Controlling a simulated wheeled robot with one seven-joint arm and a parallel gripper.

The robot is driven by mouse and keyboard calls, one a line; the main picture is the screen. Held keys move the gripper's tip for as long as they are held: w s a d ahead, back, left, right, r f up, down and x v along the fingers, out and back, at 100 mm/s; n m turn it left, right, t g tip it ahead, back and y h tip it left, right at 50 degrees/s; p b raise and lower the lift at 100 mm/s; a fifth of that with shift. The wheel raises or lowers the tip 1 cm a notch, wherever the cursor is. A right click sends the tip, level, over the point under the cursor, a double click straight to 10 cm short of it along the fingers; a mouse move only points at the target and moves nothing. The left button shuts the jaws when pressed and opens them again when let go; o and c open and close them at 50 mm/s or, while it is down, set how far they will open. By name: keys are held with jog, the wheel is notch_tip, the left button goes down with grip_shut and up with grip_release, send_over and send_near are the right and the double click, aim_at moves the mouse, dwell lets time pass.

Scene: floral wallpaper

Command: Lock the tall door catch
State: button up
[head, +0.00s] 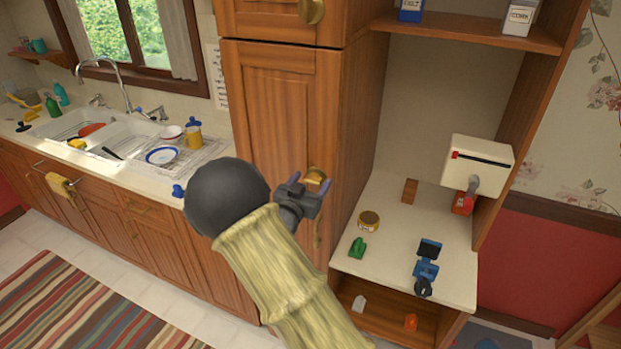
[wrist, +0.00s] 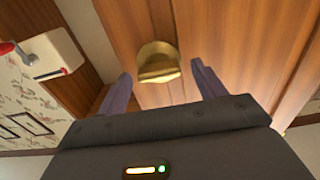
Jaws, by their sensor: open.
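The tall wooden cabinet door (head: 277,110) stands left of the open shelf unit and looks closed. A brass catch (head: 316,176) sits near its right edge, and it also shows in the wrist view (wrist: 157,64) as a rounded brass piece. My gripper (head: 303,184) is at the catch. In the wrist view my gripper (wrist: 160,84) is open, with one purple-grey finger on each side of the catch and a gap to each. The fingers do not appear to touch it. I cannot tell whether the catch is locked.
Another brass catch (head: 311,11) is on the upper door. The shelf counter (head: 390,250) right of the door holds a tin (head: 368,220), a green item (head: 357,247) and a blue device (head: 427,262). A white box (head: 478,165) is mounted above. The sink counter is at left.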

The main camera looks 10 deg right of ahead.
jog(key=shift+w+d, duration=0.2)
jog(key=c, duration=1)
